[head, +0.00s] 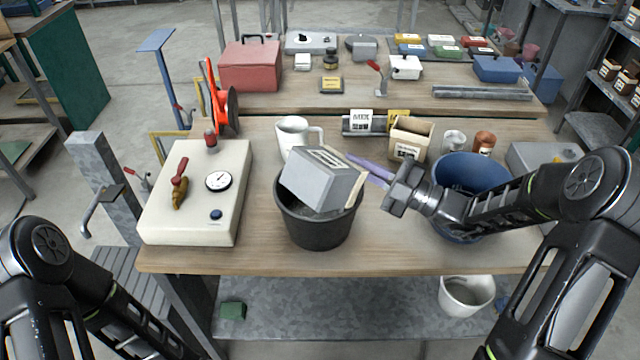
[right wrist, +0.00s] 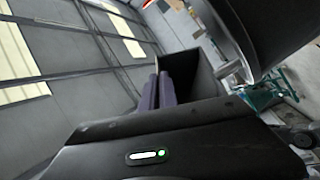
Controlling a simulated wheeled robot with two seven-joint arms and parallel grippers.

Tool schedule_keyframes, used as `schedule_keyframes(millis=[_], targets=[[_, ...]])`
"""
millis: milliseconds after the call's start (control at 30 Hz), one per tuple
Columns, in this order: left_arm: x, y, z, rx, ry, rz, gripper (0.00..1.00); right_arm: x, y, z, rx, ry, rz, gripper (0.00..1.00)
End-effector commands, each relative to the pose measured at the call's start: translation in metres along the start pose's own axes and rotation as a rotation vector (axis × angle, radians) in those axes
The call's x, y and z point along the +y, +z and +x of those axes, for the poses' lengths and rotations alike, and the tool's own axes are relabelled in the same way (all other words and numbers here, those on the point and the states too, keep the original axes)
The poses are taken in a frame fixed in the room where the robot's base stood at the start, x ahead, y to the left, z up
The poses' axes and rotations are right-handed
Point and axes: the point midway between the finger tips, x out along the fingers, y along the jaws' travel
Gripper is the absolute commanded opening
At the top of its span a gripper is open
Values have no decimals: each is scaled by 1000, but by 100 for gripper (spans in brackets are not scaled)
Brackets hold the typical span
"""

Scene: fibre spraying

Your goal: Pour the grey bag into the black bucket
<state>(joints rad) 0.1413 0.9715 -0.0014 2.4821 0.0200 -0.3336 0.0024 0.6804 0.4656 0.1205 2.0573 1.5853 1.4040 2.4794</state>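The grey bag (head: 322,180) is a blocky grey pack with a label and a tan edge strip. It sits tilted over the mouth of the black bucket (head: 320,232), its lower corner inside the rim. The bucket stands upright on the table. My right gripper (head: 352,160) comes from the right, its purple fingers close together at the bag's upper right edge. In the right wrist view the fingers (right wrist: 160,90) lie against a dark grey boxy shape; I take them as shut on the bag. The bag's contents are hidden. My left gripper is out of view; only its arm shows.
A cream box with a gauge (head: 220,180) stands left of the bucket. A white jug (head: 293,135) is behind it, and an open carton (head: 411,138) is behind right. A blue bucket (head: 470,172) is partly behind my right arm. The table's front edge is clear.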

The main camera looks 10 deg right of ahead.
Motion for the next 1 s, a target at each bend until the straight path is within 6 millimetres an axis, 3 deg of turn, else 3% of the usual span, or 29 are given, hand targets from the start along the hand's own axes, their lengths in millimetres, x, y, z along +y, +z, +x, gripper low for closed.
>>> schedule_keyframes(millis=[800,1000], targets=[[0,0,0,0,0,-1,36,-1,6,-2,2,34,80,0],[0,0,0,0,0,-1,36,2,-9,4,4,-36,-88,0]])
